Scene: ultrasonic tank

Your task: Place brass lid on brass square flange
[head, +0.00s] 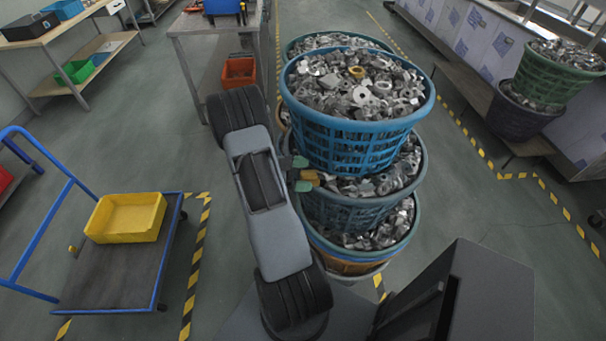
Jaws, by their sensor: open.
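My gripper (302,174) is at the left side of the stacked baskets, beside the middle basket's rim. Its two greenish fingers are apart. A small brass-coloured piece (311,177) shows right at the fingertips; I cannot tell whether it lies between them or just beyond, nor whether it is the lid or the flange. A yellow brass-coloured round piece (356,72) lies on the metal parts in the top blue basket (350,150). I cannot tell for certain which piece is the brass lid and which the square flange.
The middle basket (345,210) and lower ones hold grey metal parts. A blue-handled cart (110,285) with a yellow tray (126,222) stands at left. A metal table (205,22) and an orange bin (238,72) are behind. The floor between cart and my arm is clear.

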